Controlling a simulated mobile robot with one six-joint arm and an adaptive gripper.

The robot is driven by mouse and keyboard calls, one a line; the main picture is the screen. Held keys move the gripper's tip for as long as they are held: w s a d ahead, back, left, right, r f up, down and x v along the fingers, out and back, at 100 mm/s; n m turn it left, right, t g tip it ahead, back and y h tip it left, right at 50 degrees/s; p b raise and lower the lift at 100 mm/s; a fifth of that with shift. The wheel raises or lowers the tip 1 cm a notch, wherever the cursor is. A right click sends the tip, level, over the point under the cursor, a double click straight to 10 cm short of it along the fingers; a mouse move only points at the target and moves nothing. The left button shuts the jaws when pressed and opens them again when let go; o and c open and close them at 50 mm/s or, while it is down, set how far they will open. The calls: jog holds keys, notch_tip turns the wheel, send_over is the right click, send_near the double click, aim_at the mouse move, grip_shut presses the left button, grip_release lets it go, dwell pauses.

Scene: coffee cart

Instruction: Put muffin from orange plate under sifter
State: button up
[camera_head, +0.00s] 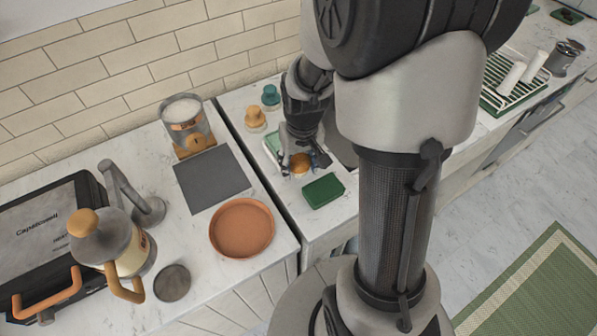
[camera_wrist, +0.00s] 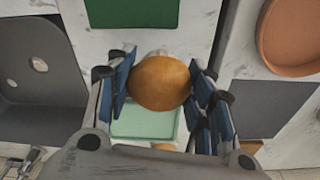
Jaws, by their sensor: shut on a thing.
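The muffin (camera_head: 300,163) is round and golden brown. It sits between the blue pads of my gripper (camera_wrist: 161,88), which is shut on it. The muffin also shows in the wrist view (camera_wrist: 160,82), above or in front of a pale green tray (camera_wrist: 143,126); I cannot tell whether it touches the tray. The orange plate (camera_head: 241,200) is empty on the left counter, and its edge shows in the wrist view (camera_wrist: 290,40). I cannot tell for sure which thing is the sifter; small orange-topped (camera_head: 256,117) and teal-topped (camera_head: 270,95) items stand behind the tray.
A French press (camera_head: 130,250) is at front left. A sink (camera_wrist: 40,75) shows in the wrist view.

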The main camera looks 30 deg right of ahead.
aim_at(299, 173)
jog(key=shift+f+b, duration=0.6)
jog(key=shift+f, duration=1.3)
jog(key=shift+f, duration=0.1)
jog(key=o, duration=1.1)
jog(key=shift+c, duration=0.2)
